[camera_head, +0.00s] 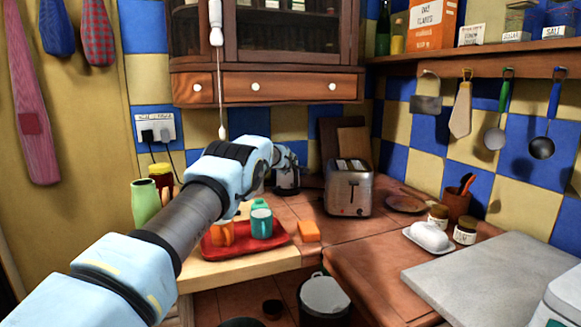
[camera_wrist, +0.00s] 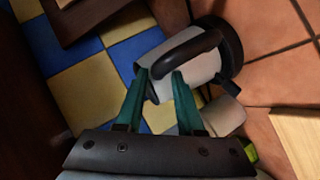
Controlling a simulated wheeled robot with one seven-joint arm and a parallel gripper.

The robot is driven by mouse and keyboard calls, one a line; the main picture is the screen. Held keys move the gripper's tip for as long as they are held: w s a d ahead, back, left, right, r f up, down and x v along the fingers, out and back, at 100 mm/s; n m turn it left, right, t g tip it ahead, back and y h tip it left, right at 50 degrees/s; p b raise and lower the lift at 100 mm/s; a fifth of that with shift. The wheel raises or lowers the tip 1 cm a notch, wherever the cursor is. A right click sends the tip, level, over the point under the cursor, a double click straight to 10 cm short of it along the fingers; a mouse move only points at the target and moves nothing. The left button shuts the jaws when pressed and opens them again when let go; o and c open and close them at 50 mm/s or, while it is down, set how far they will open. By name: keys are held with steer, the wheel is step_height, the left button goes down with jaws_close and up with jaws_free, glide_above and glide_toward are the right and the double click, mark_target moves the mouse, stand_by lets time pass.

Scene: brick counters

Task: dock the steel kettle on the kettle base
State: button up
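The steel kettle (camera_head: 288,179) stands at the back of the counter, partly hidden behind my arm, left of the toaster. In the wrist view the kettle (camera_wrist: 180,72) has a pale metal body, a black curved handle (camera_wrist: 187,46) and a wide black part at its right end. My gripper (camera_wrist: 160,74) is open, with two teal fingers spread apart. Its fingertips are close to one end of the handle; I cannot tell if they touch it. In the head view the fingers are hidden. I cannot clearly make out the kettle base.
A toaster (camera_head: 348,187) stands right of the kettle. In front are a red tray (camera_head: 283,240) with mugs and an orange block (camera_head: 308,231). A green vase (camera_head: 145,201) and a jar (camera_head: 160,178) stand at left. A cabinet (camera_head: 265,88) hangs above the back counter.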

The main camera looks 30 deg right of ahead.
steer(key=shift+o, duration=1.1)
steer(key=shift+r, duration=0.1)
steer(key=shift+p, duration=0.4)
steer(key=shift+s, duration=0.1)
steer(key=b+v, duration=0.5)
steer(key=v, duration=0.5)
steer(key=shift+s+a, duration=0.2)
steer(key=shift+s, duration=0.05)
